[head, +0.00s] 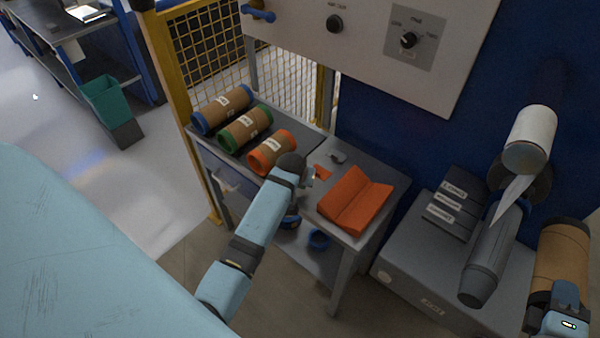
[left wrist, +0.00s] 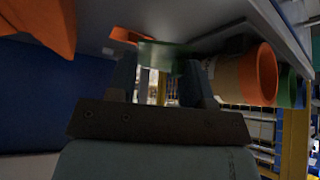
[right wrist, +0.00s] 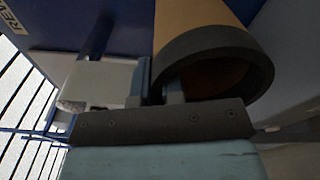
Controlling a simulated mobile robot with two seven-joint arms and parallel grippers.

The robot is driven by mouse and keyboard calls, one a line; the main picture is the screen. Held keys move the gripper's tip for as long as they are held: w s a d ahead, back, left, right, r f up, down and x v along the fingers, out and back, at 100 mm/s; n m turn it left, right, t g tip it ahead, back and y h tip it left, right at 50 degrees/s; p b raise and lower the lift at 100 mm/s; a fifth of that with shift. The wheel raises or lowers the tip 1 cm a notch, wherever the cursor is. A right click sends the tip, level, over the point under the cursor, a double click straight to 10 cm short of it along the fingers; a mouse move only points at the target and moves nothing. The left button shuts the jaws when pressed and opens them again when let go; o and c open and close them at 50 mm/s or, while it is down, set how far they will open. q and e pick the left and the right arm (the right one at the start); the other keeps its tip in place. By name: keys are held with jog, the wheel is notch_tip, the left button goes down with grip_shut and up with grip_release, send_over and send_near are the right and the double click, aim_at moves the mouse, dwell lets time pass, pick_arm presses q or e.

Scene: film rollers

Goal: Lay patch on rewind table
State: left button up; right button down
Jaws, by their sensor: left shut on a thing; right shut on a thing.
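My left gripper (head: 308,178) is low over the grey table (head: 382,172), by its front edge, just right of the rolls. In the left wrist view, its fingers (left wrist: 165,82) are shut on a thin greenish, see-through piece (left wrist: 165,52), which may be the patch. In the head view, the arm mostly hides this piece. My right gripper (head: 562,312) is at the far right. Its fingers (right wrist: 160,85) are shut on the dark rim of a brown roll (head: 562,255).
A folded orange cloth (head: 350,205) lies on the table's right part. Three brown rolls, with blue (head: 222,108), green (head: 245,127) and orange (head: 272,152) ends, lie left. A grey machine (head: 400,262) with a dark roller (head: 490,262) stands right. A white panel (head: 440,60) overhangs behind.

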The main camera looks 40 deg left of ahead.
aim_at(300, 194)
pick_arm(q)
jog(key=shift+f, duration=2.2)
jog(key=shift+f, duration=0.35)
jog(key=shift+f, duration=0.25)
jog(key=o, duration=0.9)
jog(key=shift+r, duration=0.1)
